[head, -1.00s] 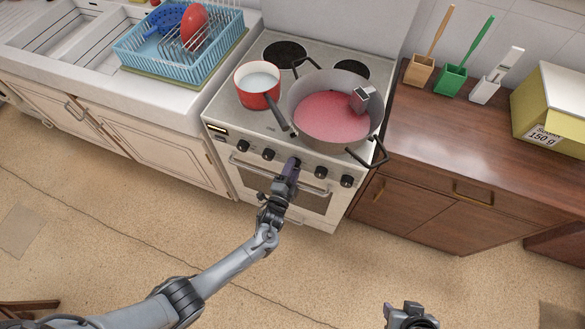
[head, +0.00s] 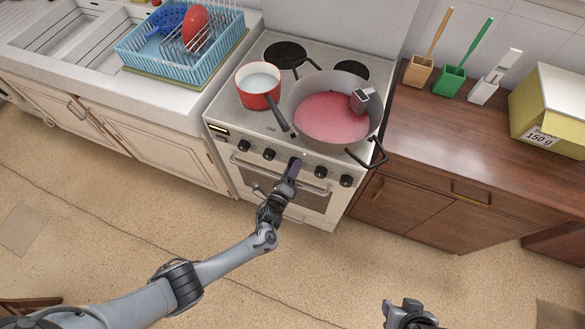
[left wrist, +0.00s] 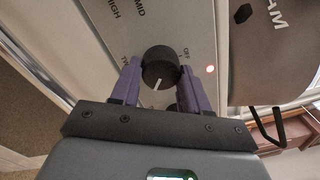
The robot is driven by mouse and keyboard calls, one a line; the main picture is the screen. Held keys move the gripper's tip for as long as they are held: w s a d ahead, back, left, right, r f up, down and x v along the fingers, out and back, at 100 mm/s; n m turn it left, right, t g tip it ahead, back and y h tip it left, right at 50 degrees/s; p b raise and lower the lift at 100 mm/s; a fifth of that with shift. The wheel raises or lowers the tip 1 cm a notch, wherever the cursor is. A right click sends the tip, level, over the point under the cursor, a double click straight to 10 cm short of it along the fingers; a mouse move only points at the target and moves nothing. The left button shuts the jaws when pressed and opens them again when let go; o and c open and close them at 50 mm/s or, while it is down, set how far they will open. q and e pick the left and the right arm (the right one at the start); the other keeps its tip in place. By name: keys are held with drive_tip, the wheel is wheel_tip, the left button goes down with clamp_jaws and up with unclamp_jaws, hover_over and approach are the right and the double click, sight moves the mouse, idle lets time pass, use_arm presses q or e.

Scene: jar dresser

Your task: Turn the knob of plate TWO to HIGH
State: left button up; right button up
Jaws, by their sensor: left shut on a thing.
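My left gripper (head: 293,168) is at the middle knob of the row on the stove front. In the left wrist view its two purple fingers are shut on a round black knob (left wrist: 160,66), one on each side. The knob's white line faces the bottom of that view, toward the gripper's palm. OFF is printed to its right, a partly hidden label to its left, and MID and HIGH farther up.
A red saucepan (head: 259,87) and a wide pan with red contents (head: 332,118) stand on the stove top; their handles reach toward the front. A red light (left wrist: 210,69) glows beside the knob. The oven handle (head: 309,187) runs below the knobs.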

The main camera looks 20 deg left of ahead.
use_arm(q)
drive_tip(key=shift+m, duration=0.6)
drive_tip(key=o, duration=1.1)
drive_tip(key=shift+c, duration=0.2)
drive_tip(key=shift+s, duration=0.1)
drive_tip(key=shift+s+p, duration=0.35)
drive_tip(key=shift+s, duration=0.2)
drive_tip(key=s+p, duration=0.2)
drive_tip(key=s, duration=0.7)
drive_tip(key=shift+s+a+f, duration=0.15)
drive_tip(key=shift+s+a, duration=0.05)
drive_tip(key=shift+s, duration=0.1)
